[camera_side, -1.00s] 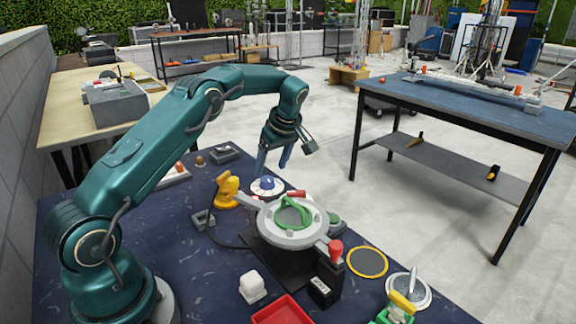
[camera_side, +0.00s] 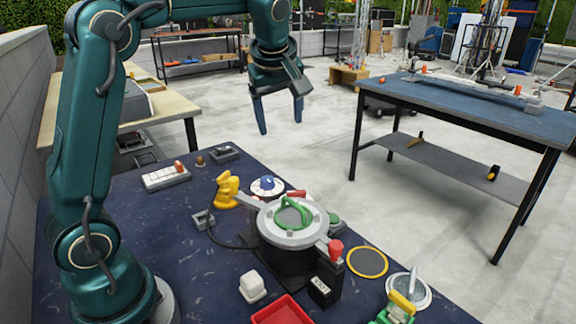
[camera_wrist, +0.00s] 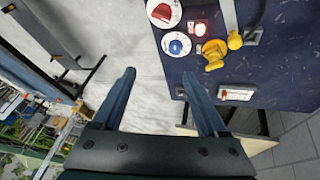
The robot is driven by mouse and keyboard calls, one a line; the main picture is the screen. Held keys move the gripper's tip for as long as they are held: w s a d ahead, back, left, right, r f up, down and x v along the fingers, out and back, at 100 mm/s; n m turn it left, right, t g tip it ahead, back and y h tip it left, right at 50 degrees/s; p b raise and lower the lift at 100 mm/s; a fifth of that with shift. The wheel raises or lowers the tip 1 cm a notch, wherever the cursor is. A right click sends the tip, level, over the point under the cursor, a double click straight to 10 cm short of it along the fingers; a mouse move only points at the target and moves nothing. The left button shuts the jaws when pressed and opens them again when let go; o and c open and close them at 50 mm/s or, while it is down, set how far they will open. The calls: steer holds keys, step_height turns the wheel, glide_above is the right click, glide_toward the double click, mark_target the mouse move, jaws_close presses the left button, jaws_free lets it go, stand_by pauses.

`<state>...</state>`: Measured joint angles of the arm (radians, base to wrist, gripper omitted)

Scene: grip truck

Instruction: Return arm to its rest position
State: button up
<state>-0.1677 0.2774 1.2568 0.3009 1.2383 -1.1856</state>
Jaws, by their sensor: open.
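My gripper (camera_side: 280,113) is open and empty, with its blue fingers pointing down, high above the far end of the dark blue work table (camera_side: 110,225) in the side view. My teal arm stands nearly upright at the left with its forearm reaching right. In the wrist view my gripper (camera_wrist: 163,98) shows its two fingers spread apart with nothing between them. Beyond the fingers are pale floor and the table's edge.
A round grey fixture with a green handle (camera_side: 292,213) stands mid-table. Around it are a yellow part (camera_side: 228,190), a blue-knobbed dial (camera_side: 267,185), a white block (camera_side: 252,285) and a red tray (camera_side: 281,313). A blue-topped bench (camera_side: 480,105) stands to the right.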

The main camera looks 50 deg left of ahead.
steer(key=s+d+r+m+t+h, duration=0.2)
steer(key=s+d+m, duration=0.55)
steer(key=s, duration=0.35)
steer(key=s+d+f+m+h, duration=0.2)
steer(key=s+d+f+m, duration=0.2)
steer(key=s+f+m, duration=0.3)
steer(key=shift+s+d+f, duration=0.3)
steer(key=shift+s+f, duration=0.1)
steer(key=shift+m, duration=0.25)
